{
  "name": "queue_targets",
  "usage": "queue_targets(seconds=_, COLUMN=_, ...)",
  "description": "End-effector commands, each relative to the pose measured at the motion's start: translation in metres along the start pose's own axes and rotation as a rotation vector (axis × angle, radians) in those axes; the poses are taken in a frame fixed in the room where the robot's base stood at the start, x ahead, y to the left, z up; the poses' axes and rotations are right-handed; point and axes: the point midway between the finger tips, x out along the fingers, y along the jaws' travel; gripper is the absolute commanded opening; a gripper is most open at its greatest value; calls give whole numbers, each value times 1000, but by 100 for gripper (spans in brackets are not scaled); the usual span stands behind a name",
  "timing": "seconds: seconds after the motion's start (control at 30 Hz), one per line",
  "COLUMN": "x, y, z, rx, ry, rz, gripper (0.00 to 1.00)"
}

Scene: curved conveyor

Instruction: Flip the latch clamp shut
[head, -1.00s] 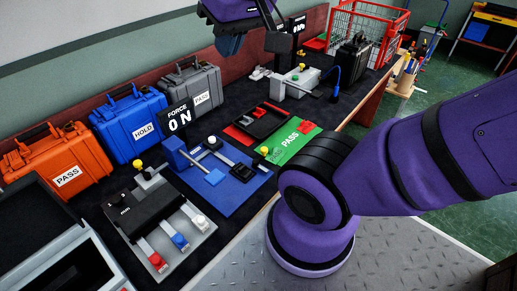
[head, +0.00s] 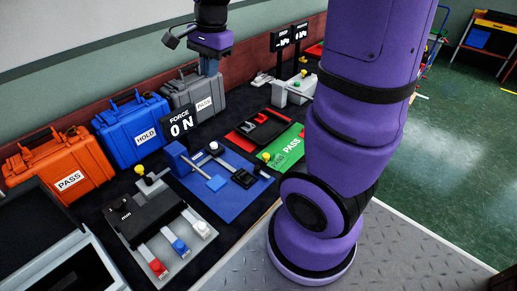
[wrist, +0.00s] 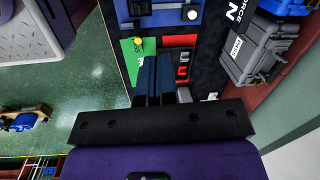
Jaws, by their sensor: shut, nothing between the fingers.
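No part is labelled as a latch clamp, so I cannot tell which fixture it is. A blue plate (head: 222,199) carries a blue block with a crossbar, a white knob (head: 213,146) and a small black piece (head: 243,178). A yellow-knobbed lever (head: 141,171) stands behind the grey plate, and another yellow knob (head: 266,157) is at the green PASS panel (head: 284,154). My gripper (head: 208,68) is shut and empty, high over the back of the bench near the grey case. In the wrist view its fingers (wrist: 155,78) lie side by side, overlapping the view of the green panel.
Orange (head: 58,167), blue (head: 131,126) and grey (head: 196,95) cases line the back wall. A force display (head: 180,125) reads 0 N. A grey plate (head: 178,256) with red, blue and white blocks is at the front. A black-and-red tray (head: 262,127) lies behind the green panel.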

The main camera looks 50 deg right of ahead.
Motion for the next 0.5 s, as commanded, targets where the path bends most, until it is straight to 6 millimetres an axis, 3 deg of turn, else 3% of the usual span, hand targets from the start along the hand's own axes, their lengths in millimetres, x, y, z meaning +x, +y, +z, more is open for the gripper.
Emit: queue_targets(seconds=0.5, x=107, y=-28, z=-72, rx=674, ry=56, rz=169, gripper=0)
